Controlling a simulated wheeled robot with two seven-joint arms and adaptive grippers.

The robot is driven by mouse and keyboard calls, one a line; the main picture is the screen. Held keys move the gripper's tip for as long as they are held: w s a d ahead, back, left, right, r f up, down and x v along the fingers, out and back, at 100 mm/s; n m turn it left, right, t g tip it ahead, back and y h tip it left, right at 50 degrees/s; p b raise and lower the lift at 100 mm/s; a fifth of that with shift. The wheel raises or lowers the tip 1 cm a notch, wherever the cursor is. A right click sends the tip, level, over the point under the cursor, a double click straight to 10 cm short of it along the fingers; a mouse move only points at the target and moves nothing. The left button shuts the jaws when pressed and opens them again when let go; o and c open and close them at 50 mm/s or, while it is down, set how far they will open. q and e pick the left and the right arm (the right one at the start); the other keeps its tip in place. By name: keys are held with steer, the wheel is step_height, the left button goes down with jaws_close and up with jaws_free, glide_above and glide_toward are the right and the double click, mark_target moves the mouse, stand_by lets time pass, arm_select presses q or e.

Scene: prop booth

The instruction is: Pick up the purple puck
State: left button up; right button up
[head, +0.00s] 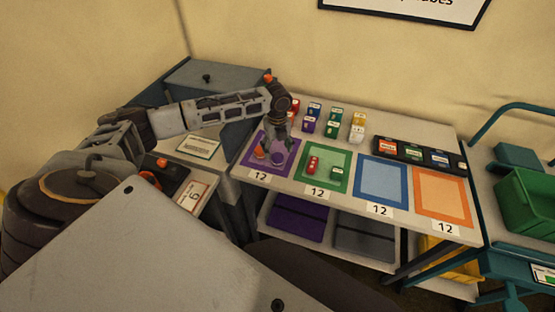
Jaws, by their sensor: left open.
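The purple puck (277,159) lies on the purple mat (248,159) at the left end of the table. An orange-red puck (260,153) lies just left of it on the same mat. My left gripper (276,149) is open and points down over the purple mat, with its fingers at or just above the purple puck. The fingers partly cover the mat and the puck's far side. I cannot tell whether they touch the puck. My right gripper is not in view.
Small coloured blocks (334,117) stand in rows behind the mats. The green mat (338,157) holds a red piece (313,164) and a green block (336,171). The blue mat (382,180) and orange mat (441,196) are empty. A black tray (457,164) with blocks lies behind them.

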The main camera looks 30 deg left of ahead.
mark_target(277, 156)
arm_select(q)
steer(key=shift+f, duration=2.05)
steer(key=shift+c, duration=0.2)
steer(key=c, duration=1.1)
steer(key=shift+r, duration=0.1)
step_height(277, 156, up, 10)
